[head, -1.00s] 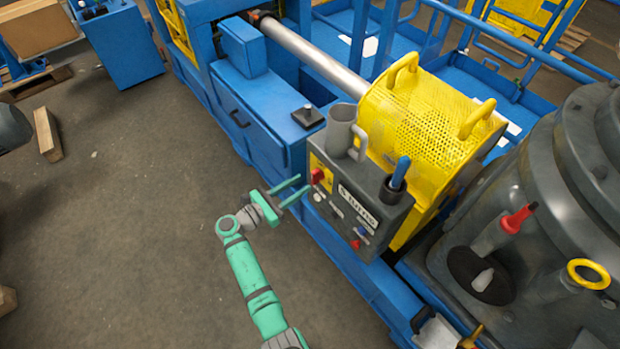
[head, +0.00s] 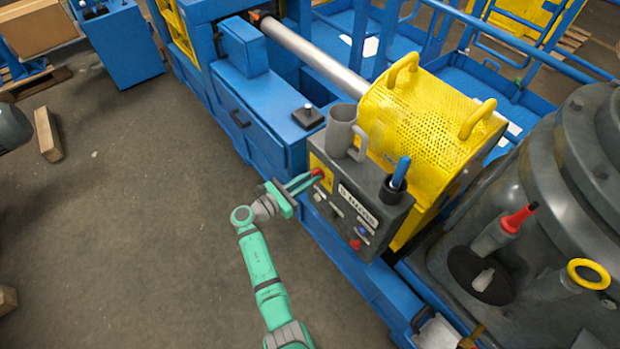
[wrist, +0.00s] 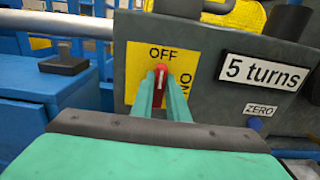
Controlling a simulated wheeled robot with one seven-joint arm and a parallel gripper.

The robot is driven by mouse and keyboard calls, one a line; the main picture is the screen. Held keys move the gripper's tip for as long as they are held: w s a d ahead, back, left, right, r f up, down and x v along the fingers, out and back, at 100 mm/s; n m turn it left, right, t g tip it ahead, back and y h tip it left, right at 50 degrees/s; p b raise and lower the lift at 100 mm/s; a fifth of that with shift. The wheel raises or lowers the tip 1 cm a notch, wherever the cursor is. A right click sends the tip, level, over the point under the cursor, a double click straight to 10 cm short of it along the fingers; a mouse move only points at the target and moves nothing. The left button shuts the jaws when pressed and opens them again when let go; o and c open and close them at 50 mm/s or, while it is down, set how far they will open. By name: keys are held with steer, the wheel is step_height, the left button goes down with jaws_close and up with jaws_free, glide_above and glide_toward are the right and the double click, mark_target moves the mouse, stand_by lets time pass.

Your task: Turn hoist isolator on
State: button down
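The isolator is a red rotary handle (wrist: 160,84) on a yellow plate (wrist: 140,62) marked OFF at the top and ON at the right. The handle stands upright with its white mark toward OFF. In the head view the handle (head: 318,173) is on the left of the grey control box (head: 362,200). My green gripper (wrist: 162,90) reaches the handle with one finger on each side of it. The fingers are close to the handle; a thin gap or contact cannot be made out clearly. The gripper also shows in the head view (head: 309,181).
The box carries a "5 turns" label (wrist: 264,73), a ZERO label (wrist: 260,110) and a red button (head: 355,244). A grey mug (head: 340,128) and a blue-handled lever (head: 399,175) are on top. Open floor (head: 150,220) lies to the left.

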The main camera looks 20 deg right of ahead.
steer(key=shift+m, duration=0.4)
steer(key=m, duration=0.9)
steer(key=s+m, duration=0.1)
steer(key=m, duration=0.3)
steer(key=shift+d+f+m, duration=0.25)
steer(key=shift+f+m, duration=0.05)
steer(key=shift+f, duration=0.05)
steer(key=shift+f+m, duration=0.2)
steer(key=shift+m, duration=1.5)
steer(key=c, duration=1.7)
jaws_free()
